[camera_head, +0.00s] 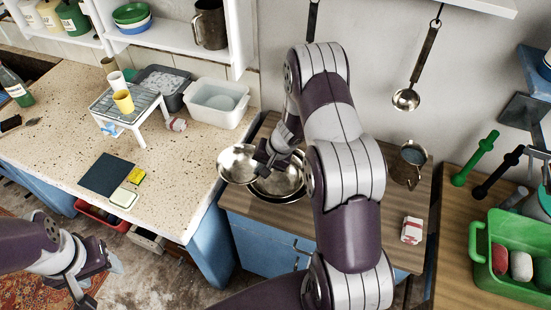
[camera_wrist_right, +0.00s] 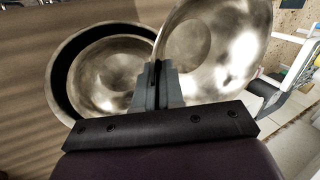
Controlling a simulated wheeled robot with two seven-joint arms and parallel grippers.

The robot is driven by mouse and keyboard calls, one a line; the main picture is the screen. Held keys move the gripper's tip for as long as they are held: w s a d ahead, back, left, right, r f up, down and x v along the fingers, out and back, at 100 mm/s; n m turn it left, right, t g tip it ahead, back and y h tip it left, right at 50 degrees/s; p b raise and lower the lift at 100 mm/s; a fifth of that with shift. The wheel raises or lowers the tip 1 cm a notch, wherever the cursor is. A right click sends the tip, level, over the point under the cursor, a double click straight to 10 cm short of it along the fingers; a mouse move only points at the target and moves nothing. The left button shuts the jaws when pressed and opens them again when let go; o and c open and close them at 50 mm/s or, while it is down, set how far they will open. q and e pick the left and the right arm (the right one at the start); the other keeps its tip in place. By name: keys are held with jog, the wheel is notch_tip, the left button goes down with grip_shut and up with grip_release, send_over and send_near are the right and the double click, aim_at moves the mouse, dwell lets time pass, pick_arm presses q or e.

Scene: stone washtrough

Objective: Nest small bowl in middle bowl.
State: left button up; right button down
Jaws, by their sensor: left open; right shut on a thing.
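A shiny metal bowl, seemingly the small bowl (camera_head: 236,164), is held at its rim by my right gripper (camera_head: 264,158), over the left edge of the wooden-topped cabinet. In the right wrist view the small bowl (camera_wrist_right: 222,35) is tilted, and my right gripper (camera_wrist_right: 158,85) is shut on its rim. Beside it, the middle bowl (camera_wrist_right: 105,68) appears to sit inside a larger bowl (camera_wrist_right: 58,75). In the head view these stacked bowls (camera_head: 280,190) stand on the cabinet top, partly hidden by my right arm. My left gripper (camera_head: 104,282) is open and empty at lower left, above the floor.
The wooden cabinet top (camera_head: 345,215) also holds a metal mug (camera_head: 411,160) and a small red-and-white box (camera_head: 412,230). A speckled counter (camera_head: 60,135) on the left carries a white rack (camera_head: 128,105) and a white basin (camera_head: 215,103). A green crate (camera_head: 510,285) stands at right.

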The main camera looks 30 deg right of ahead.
jog(key=s+d+f+m+b, duration=0.1)
jog(key=d+m, duration=0.1)
jog(key=s+d+f+m+t+h, duration=0.1)
jog(key=d+f+m, duration=0.1)
jog(key=d, duration=0.1)
jog(key=s+d+f+m+h+b, duration=0.1)
jog(key=d+f+m, duration=0.1)
jog(key=d+m, duration=0.1)
jog(key=shift+d+f+b, duration=0.1)
jog(key=shift+d+b, duration=0.15)
jog(key=shift+b, duration=0.1)
pick_arm(q)
jog(key=shift+w+d+f, duration=0.2)
jog(key=shift+d+f, duration=0.15)
jog(key=shift+f, duration=0.4)
jog(key=shift+w, duration=0.1)
jog(key=shift+r, duration=0.25)
jog(key=shift+p, duration=0.3)
jog(key=shift+r+p, duration=0.35)
pick_arm(e)
jog(key=shift+f, duration=0.15)
